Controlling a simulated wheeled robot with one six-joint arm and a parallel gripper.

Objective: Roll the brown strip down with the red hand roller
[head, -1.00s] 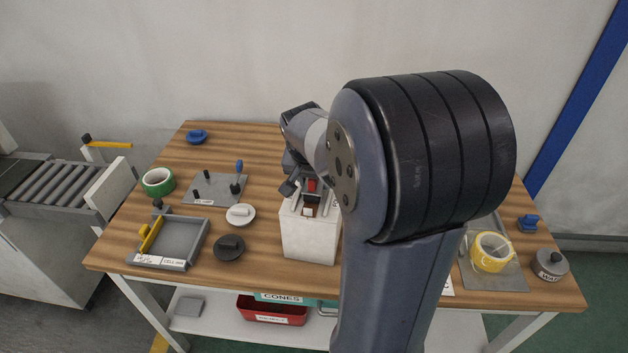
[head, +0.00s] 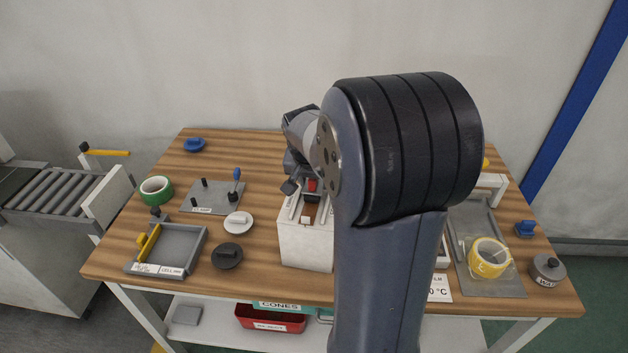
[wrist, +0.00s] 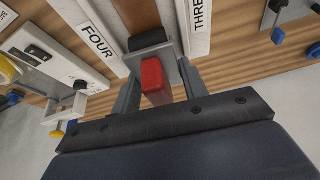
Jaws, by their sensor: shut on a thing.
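The red hand roller (wrist: 154,80) has a red block handle, a grey bracket and a black roller. My gripper (wrist: 158,72) is shut on its handle, with a finger on each side. The brown strip (wrist: 137,14) runs between two white rails labelled FOUR and THREE, and the black roller is over its near part in the wrist view. I cannot tell whether they touch. In the head view the red handle (head: 312,185) is beyond the brown strip (head: 310,212) on top of a white block (head: 306,248). My arm hides part of the block's right side.
Left of the block are a white disc (head: 238,222), a dark disc (head: 227,255), a grey tray (head: 183,247) and a pegged plate (head: 213,196). A yellow tape roll (head: 489,258) and a grey weight (head: 547,270) are at right. My arm hides the table's middle right.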

